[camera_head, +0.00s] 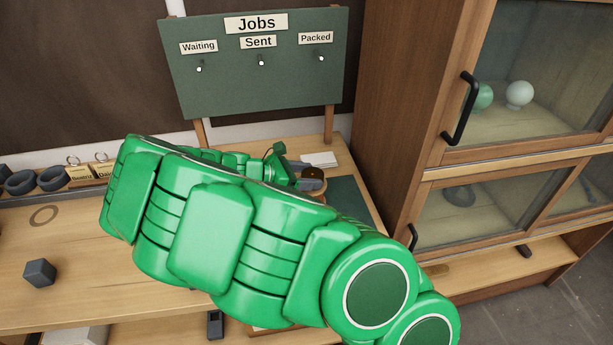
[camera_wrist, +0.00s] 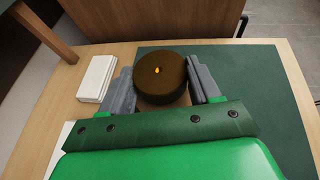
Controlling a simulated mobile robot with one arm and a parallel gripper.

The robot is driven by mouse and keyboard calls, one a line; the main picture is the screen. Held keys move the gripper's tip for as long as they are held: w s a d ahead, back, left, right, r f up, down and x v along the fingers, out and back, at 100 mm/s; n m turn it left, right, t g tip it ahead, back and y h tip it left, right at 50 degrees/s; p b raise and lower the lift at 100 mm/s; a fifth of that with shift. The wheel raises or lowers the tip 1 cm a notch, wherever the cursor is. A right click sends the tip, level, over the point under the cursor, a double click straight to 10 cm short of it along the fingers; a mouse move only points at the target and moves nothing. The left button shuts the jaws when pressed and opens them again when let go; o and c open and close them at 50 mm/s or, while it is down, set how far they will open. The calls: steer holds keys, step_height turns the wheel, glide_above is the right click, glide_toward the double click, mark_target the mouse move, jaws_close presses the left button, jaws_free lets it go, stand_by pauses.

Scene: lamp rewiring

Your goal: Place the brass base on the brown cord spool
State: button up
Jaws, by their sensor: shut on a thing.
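In the wrist view my gripper (camera_wrist: 162,84) is shut on a dark, round, brownish metallic piece with a small orange glint at its centre. I take it for the brass base (camera_wrist: 160,72). Its sides lie between the two grey fingers. A lighter tan surface (camera_wrist: 160,101) shows just below it, perhaps part of the brown cord spool. I cannot tell whether the base touches it or is above it. In the head view my green arm covers most of the bench, and the base (camera_head: 313,173) shows small beyond it.
A dark green mat (camera_wrist: 262,88) lies on the wooden bench, with a white stack (camera_wrist: 97,78) to its left in the wrist view. The Jobs board (camera_head: 258,85) stands behind, and a glass-fronted cabinet (camera_head: 455,120) is close on the right. A dark block (camera_head: 39,273) sits at left.

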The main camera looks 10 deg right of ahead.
steer(key=shift+f, duration=0.3)
steer(key=o, duration=1.3)
steer(key=shift+o, duration=0.2)
steer(key=shift+a+r, duration=0.15)
steer(key=shift+r, duration=0.05)
steer(key=v, duration=1.1)
steer(key=shift+a+r, duration=0.2)
steer(key=shift+a, duration=0.15)
steer(key=shift+s, duration=0.15)
